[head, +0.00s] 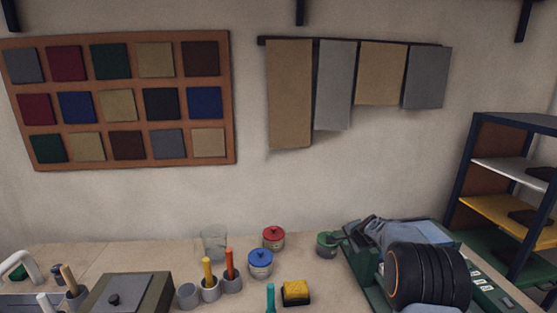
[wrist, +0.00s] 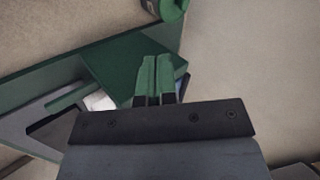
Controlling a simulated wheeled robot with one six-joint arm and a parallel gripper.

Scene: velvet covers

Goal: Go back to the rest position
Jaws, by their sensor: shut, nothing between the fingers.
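My gripper (wrist: 155,82) shows in the wrist view with its two green fingers together and nothing between them. It is above or beside a dark green box-like surface (wrist: 110,62); the exact height cannot be told. In the head view my arm is at the lower right, over a green case or machine (head: 490,291) on the bench. The fingertips are hard to make out there. A green pot (head: 326,244) stands just left of my arm's end, and a green round thing (wrist: 172,8) shows beyond the fingertips in the wrist view.
Red-lidded (head: 273,237) and blue-lidded (head: 260,262) jars, a glass (head: 214,243), tool cups (head: 210,289) and a yellow-topped block (head: 296,292) stand on the bench. A shelf rack (head: 500,205) is at right. Fabric samples (head: 289,95) hang on the wall.

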